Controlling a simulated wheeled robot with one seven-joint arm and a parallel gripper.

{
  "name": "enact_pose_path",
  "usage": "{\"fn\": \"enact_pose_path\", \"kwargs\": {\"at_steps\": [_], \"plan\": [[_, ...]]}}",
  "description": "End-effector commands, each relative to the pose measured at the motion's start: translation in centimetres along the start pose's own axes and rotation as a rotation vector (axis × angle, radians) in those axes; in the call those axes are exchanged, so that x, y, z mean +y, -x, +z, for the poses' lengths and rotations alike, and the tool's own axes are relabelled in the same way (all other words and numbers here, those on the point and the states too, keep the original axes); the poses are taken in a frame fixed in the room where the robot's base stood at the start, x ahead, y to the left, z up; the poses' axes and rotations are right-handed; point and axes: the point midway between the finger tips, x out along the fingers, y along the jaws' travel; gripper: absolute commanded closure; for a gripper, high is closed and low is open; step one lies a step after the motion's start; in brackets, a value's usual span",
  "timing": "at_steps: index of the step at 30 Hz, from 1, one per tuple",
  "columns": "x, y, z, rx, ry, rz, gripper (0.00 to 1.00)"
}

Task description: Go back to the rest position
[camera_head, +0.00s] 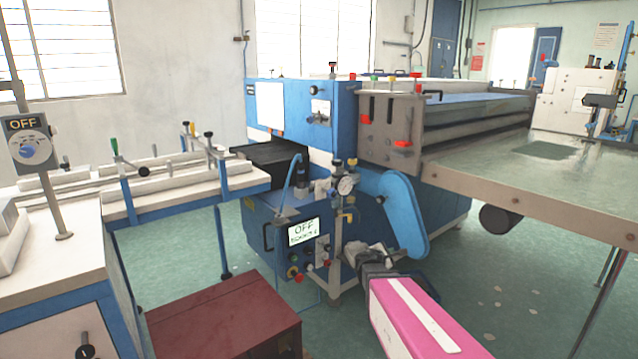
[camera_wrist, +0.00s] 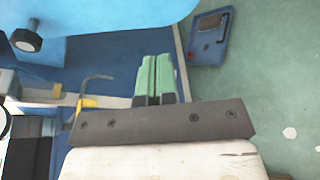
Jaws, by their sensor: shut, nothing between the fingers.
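In the head view my gripper (camera_head: 362,252) is at the end of my pink arm, low in the picture, in front of the blue machine (camera_head: 290,215). In the wrist view the two green fingertips of my gripper (camera_wrist: 155,78) lie side by side, shut, with nothing between them. The machine's dark blue side fills much of the wrist view behind the fingers. I cannot tell the exact gap between the fingers and the machine.
A metal table (camera_head: 520,190) is at right, a dark red box (camera_head: 225,318) at lower left. Green floor is open around my arm.

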Motion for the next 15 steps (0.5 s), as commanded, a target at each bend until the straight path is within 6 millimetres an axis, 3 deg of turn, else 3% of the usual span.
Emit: {"fn": "enact_pose_path", "kwargs": {"at_steps": [7,15], "plan": [[-6.7,2.9,1.3,0.008,-0.468,-0.359,1.00],[-12.4,8.5,0.0,-0.003,-0.915,-0.796,1.00]]}}
